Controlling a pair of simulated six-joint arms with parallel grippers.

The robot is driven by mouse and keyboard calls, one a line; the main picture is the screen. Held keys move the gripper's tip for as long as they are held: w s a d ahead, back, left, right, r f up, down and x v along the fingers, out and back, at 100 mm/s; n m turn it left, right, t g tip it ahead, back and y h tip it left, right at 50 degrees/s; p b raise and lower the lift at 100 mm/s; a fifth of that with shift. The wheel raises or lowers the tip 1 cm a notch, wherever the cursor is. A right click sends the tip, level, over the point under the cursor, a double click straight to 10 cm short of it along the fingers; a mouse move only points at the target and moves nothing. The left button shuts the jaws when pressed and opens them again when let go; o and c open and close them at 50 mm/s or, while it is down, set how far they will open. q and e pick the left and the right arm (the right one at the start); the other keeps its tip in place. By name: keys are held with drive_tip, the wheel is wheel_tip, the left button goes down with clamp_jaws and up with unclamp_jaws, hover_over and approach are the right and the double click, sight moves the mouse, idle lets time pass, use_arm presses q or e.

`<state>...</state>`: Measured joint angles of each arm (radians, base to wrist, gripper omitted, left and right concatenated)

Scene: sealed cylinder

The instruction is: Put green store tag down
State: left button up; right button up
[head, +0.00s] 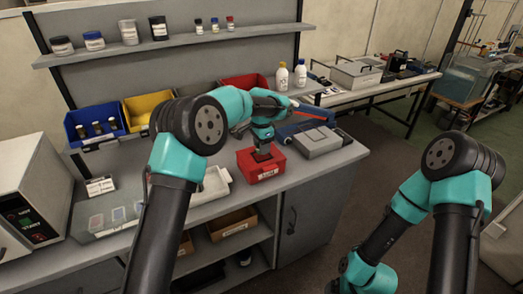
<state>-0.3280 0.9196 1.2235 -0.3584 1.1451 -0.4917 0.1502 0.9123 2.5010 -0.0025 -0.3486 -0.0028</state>
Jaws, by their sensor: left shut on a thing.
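My left gripper (262,154) points down at the red bin (262,173) on the bench, with its fingertips at or just inside the bin's opening. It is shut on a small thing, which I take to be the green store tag. The tag itself is hidden or too small to make out, and no green tag shows clearly elsewhere. I cannot tell whether the held thing touches the bin. My right arm hangs low at the right, away from the bench, and its gripper is out of view.
A grey case (316,141) stands just right of the red bin. A white tray (212,184) lies to its left. Blue (95,127) and yellow (146,108) bins stand further back. A shelf (170,46) with jars hangs above. Bare benchtop (290,180) lies in front of the case.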

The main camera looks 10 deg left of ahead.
use_arm(q)
drive_tip(key=shift+f, duration=1.15)
drive_tip(key=shift+f, duration=0.45)
drive_tip(key=o, duration=0.8)
drive_tip(key=shift+o, duration=0.4)
drive_tip(key=shift+f, duration=0.1)
wheel_tip(320, 180, up, 13)
